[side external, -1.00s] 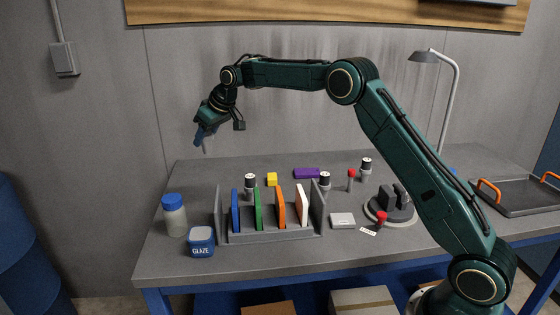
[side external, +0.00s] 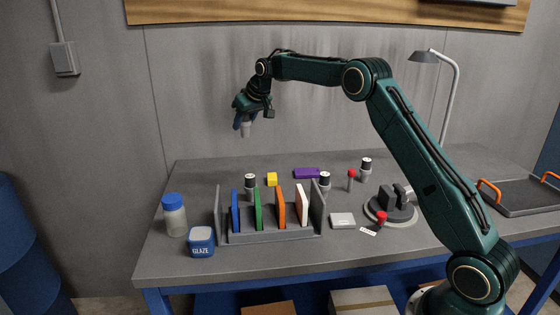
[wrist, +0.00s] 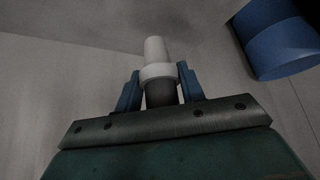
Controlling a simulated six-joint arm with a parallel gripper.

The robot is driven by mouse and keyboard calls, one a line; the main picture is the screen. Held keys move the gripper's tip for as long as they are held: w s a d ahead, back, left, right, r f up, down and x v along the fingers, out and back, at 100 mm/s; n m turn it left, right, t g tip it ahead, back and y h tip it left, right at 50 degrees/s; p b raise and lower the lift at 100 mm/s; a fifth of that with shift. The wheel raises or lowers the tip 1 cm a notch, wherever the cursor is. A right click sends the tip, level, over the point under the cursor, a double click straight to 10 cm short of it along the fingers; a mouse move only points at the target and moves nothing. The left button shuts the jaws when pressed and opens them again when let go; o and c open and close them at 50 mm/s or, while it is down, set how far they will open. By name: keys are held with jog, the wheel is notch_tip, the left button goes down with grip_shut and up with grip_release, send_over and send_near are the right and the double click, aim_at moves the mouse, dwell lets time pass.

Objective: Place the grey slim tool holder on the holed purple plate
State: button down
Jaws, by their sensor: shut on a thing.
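My gripper (side external: 241,118) is in the air above the back left part of the table, pointing down. Its blue fingers are shut on the grey slim tool holder (side external: 246,130), whose light end hangs below them. In the wrist view the tool holder (wrist: 155,55) has a pale taper, a light flange and a dark part between the fingers (wrist: 159,88). The purple plate (side external: 306,173) lies flat toward the back of the table, right of and below my gripper. Its holes are too small to make out. The holder and plate are well apart.
A grey rack (side external: 270,237) with coloured upright plates stands in front. Two dark-and-white holders (side external: 325,182) (side external: 366,169), a red-topped piece (side external: 351,174) and a yellow block (side external: 272,179) stand near the purple plate. A round-based fixture (side external: 395,205) is at right.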

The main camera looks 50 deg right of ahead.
jog(key=s+d+m+h, duration=0.2)
jog(key=s+d+m, duration=0.15)
jog(key=d, duration=0.95)
jog(key=r+m+g+h, duration=0.1)
jog(key=r+m, duration=0.1)
jog(key=m, duration=0.1)
send_over(307, 171)
jog(key=shift+d+f, duration=0.1)
jog(key=shift+f, duration=0.1)
jog(key=shift+f, duration=0.1)
notch_tip(307, 171, down, 16)
jog(key=shift+r, duration=0.2)
jog(key=shift+f, duration=0.1)
jog(key=shift+f, duration=2.05)
jog(key=shift+f, duration=0.1)
jog(key=c, duration=0.9)
grip_release()
jog(key=shift+f, duration=0.1)
